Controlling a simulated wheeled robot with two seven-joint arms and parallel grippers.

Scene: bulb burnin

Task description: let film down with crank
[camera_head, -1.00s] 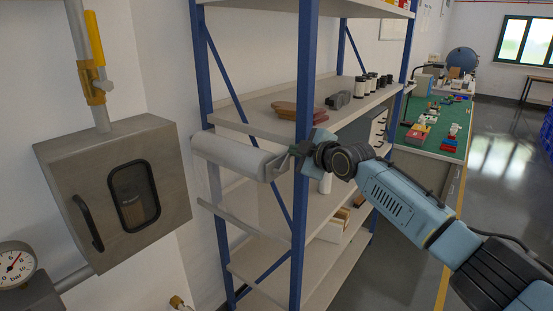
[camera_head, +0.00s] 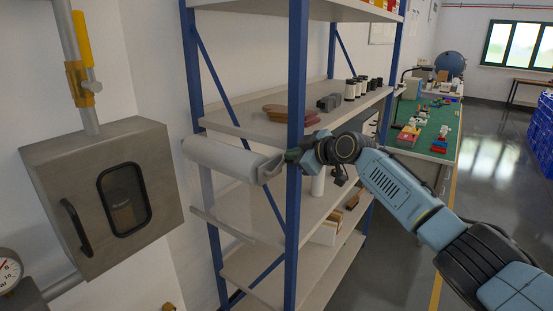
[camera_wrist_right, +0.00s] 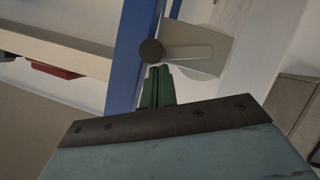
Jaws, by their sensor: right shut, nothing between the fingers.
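A pale grey film roll (camera_head: 222,156) lies level across the front of the blue-posted rack. A pale bar (camera_head: 222,224) runs below it; I cannot tell clearly whether film spans between them. The crank, a flat grey arm (camera_wrist_right: 190,54) with a dark round knob (camera_wrist_right: 151,51), shows in the right wrist view beside the blue post. My right gripper (camera_head: 291,155) is at the roll's right end, in front of the post. Its green fingers (camera_wrist_right: 158,84) are shut and empty, their tips just below the knob; I cannot tell if they touch it. My left gripper is out of view.
The rack's blue post (camera_head: 297,100) stands right by my right gripper. Its shelves hold brown pieces (camera_head: 290,112) and several small rolls (camera_head: 362,86). A grey wall cabinet (camera_head: 65,180) is at left.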

